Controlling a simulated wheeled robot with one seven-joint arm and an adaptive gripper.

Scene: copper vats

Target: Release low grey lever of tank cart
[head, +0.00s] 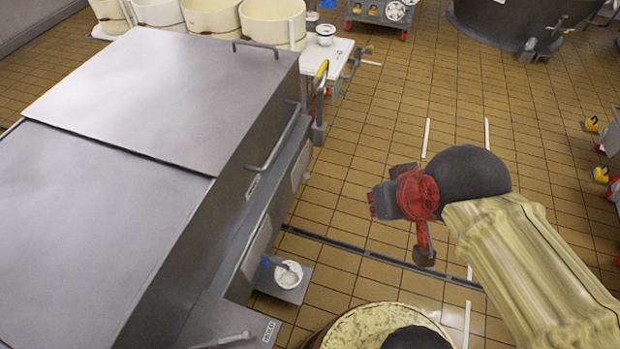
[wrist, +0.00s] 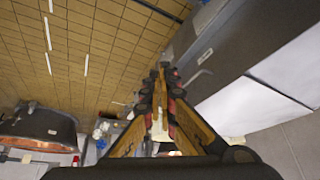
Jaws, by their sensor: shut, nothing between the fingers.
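My gripper (head: 395,200) hangs over the tiled floor, right of the large steel tank (head: 170,90). In the wrist view my gripper (wrist: 162,75) is shut and empty, its fingers together and touching nothing. The tank's flank also shows in the wrist view (wrist: 235,60), to the right of the fingers. A thin grey bar (head: 228,340) lies low at the bottom edge of the head view, beside a small label. I cannot tell whether it is the low grey lever, nor which of the wheeled pieces is the tank cart.
A white cart (head: 325,62) with a yellow handle stands beyond the tank. A small plate (head: 290,285) with a white bowl juts from its side. A round tub (head: 340,335) stands at bottom centre. A dark vat (head: 505,20) is far back. The floor (head: 480,120) between is largely clear.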

